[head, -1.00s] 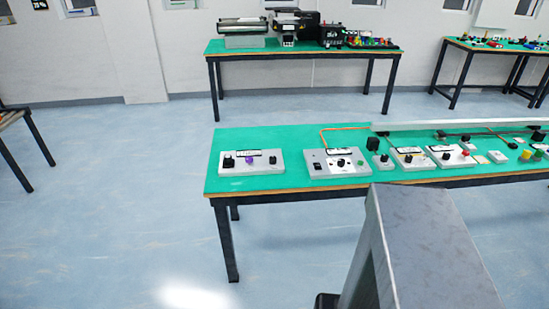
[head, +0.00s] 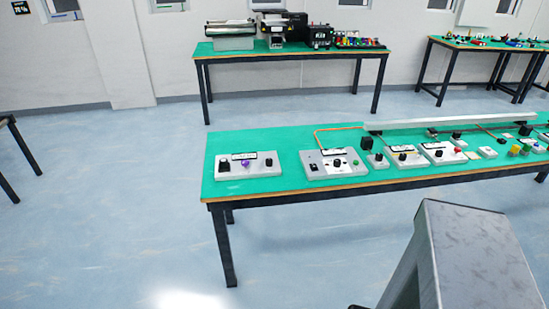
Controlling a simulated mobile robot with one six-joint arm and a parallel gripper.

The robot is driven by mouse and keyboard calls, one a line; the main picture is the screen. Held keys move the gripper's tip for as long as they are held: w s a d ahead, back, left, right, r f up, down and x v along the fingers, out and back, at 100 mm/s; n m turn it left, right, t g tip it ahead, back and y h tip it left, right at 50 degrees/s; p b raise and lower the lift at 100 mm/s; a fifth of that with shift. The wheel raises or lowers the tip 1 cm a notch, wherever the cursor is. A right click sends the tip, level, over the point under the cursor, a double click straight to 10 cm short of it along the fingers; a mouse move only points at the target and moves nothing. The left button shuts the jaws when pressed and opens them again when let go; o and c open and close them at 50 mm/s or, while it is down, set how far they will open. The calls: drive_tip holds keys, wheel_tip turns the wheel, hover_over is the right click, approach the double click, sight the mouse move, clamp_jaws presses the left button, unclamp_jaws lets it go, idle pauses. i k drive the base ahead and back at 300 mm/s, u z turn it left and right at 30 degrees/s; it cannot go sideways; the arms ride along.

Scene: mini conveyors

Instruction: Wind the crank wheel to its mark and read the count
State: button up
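I cannot make out a crank wheel, its mark or a count in the head view; the controls are too small to read. My gripper is not in view. A grey metal link of my arm fills the lower right and is apart from the panels.
More small control boxes and buttons (head: 458,150) line the right of the near table. A long pale rail (head: 430,122) runs along its back. A far table (head: 290,54) holds machines. Open blue floor (head: 110,205) lies left of and in front of the near table.

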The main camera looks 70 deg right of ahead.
sight(269, 162)
drive_tip(key=z, duration=0.05)
drive_tip(key=i, duration=0.65)
drive_tip(key=u, duration=0.25)
drive_tip(key=k, duration=0.2)
drive_tip(key=z, duration=3)
drive_tip(key=k, duration=0.4)
